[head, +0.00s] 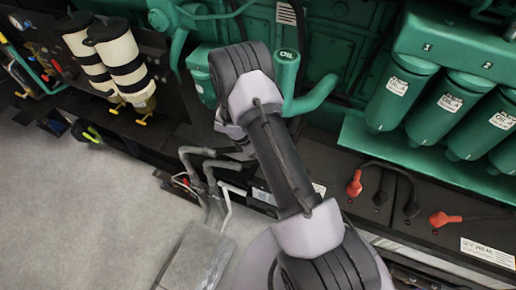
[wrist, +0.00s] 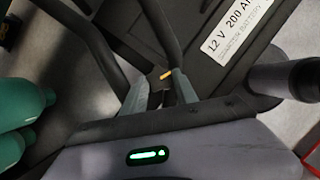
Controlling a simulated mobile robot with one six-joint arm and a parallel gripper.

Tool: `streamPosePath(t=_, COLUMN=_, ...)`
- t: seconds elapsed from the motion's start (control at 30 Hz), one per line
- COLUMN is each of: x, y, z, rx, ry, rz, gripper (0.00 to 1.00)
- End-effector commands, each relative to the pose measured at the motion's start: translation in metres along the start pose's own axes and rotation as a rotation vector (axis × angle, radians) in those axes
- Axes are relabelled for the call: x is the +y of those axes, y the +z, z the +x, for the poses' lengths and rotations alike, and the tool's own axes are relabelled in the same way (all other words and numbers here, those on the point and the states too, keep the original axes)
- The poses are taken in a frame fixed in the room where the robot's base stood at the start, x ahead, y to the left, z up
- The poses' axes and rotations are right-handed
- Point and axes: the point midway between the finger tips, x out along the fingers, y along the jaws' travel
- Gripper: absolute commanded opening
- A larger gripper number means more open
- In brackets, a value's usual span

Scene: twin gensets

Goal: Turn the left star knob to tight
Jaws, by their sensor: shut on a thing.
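In the wrist view my gripper (wrist: 158,92) reaches down beside a black battery (wrist: 225,55) with a white "12 V 200 Ah" label. Its two grey-green fingers are closed on a small dark piece (wrist: 154,98), which looks like the left star knob. A short orange-yellow pointer or tab (wrist: 167,75) shows just past the fingertips. The knob's shape is mostly hidden by the fingers, so I cannot read its turn. In the head view my arm covers the gripper and the knob.
Thick dark cables or hoses (wrist: 95,55) pass close to the fingers. Green cylinders (wrist: 22,110) stand at the left. In the head view, red terminal caps (head: 355,185) and green filters (head: 402,92) are at the right. Grey floor (head: 80,215) is open at lower left.

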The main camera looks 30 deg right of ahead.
Motion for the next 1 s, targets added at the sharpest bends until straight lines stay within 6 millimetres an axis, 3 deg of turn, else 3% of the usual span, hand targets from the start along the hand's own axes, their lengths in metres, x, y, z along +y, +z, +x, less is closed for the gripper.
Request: streamPosePath(t=1.0, x=0.0079, y=0.0033, z=0.0041, rx=0.0, ry=-0.356, rz=0.859, gripper=0.0)
